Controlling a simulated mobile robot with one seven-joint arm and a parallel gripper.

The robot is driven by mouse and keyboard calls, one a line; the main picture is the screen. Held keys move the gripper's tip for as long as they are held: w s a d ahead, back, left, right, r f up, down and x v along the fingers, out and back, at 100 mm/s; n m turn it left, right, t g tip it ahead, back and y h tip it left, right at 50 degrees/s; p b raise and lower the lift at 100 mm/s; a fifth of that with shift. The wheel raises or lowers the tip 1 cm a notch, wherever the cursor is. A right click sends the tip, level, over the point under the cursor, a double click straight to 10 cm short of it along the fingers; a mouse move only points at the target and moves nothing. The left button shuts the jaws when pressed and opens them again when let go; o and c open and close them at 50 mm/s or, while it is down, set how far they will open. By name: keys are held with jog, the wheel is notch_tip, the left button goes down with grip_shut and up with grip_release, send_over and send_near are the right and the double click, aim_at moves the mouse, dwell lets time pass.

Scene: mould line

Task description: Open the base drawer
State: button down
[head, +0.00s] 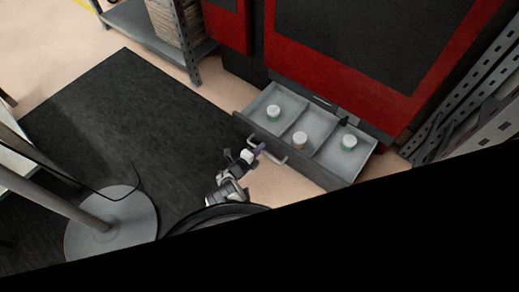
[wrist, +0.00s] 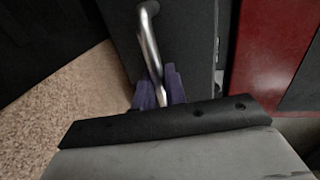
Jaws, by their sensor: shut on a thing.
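The base drawer (head: 311,132) stands pulled out from the bottom of the red and black machine in the head view. My gripper (head: 257,151) is at the drawer's front. In the wrist view its purple fingers (wrist: 159,90) are shut on the metal bar handle (wrist: 150,42), near the bar's lower end. The far part of the drawer is hidden under the machine.
The red and black machine (head: 340,75) rises behind the drawer. A grey shelf rack (head: 165,30) stands at the upper left, and perforated metal posts (head: 475,95) at the right. A dark mat (head: 125,125) covers open floor to the left. A round grey base (head: 110,228) is at lower left.

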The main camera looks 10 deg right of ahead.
jog(key=c, duration=1.5)
grip_release()
jog(key=shift+c, duration=0.2)
jog(key=p+v, duration=0.6)
jog(key=v, duration=0.7)
jog(key=shift+s+a+p, duration=0.2)
jog(key=shift+a+p, duration=0.1)
jog(key=shift+a, duration=0.05)
